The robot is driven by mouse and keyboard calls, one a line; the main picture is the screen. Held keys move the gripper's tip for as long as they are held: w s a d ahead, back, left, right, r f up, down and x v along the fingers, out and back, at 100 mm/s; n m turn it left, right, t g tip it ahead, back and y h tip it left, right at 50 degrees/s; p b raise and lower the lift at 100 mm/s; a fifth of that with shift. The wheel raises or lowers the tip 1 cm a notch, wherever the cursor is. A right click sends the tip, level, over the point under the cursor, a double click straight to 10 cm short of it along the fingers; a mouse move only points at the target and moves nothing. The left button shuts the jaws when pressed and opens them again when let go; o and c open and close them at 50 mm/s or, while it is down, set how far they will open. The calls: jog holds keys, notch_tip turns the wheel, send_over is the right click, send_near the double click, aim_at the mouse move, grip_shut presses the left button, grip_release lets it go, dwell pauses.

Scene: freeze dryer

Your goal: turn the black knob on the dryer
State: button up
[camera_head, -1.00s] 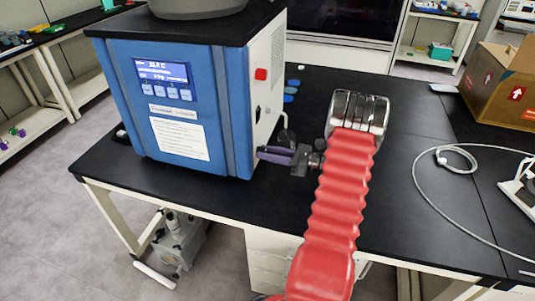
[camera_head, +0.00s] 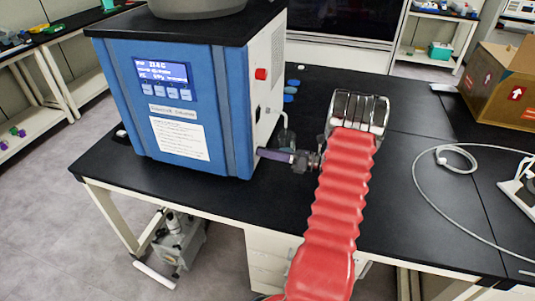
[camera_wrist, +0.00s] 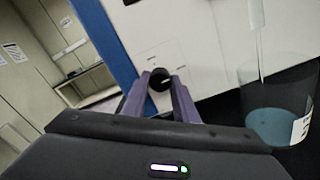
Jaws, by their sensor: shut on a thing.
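The blue and white freeze dryer (camera_head: 185,100) stands on the black bench, with its lit display facing front. The black knob (camera_wrist: 160,79) is on the dryer's white side panel, between the fingertips in the wrist view. My gripper (camera_wrist: 160,85) has its two purple fingers shut on the knob. In the head view my gripper (camera_head: 262,153) reaches left to the low front part of the side panel, and its fingers hide the knob. The wrist camera looks tilted at the panel.
A clear glass vessel with bluish contents (camera_wrist: 272,125) stands close to the right of my gripper in the wrist view. A red button (camera_head: 261,74) is higher on the side panel. Blue caps (camera_head: 290,90) lie behind. A cardboard box (camera_head: 505,85) and a white cable (camera_head: 450,175) are at right.

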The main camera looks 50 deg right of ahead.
jog(key=shift+s+f, duration=0.1)
jog(key=shift+f, duration=0.1)
jog(key=o, duration=0.7)
jog(key=shift+c, duration=0.2)
jog(key=o, duration=0.4)
jog(key=shift+r, duration=0.1)
jog(key=v, duration=1.3)
jog(key=shift+s+d, duration=0.25)
jog(key=shift+s, duration=0.05)
jog(key=shift+s, duration=0.15)
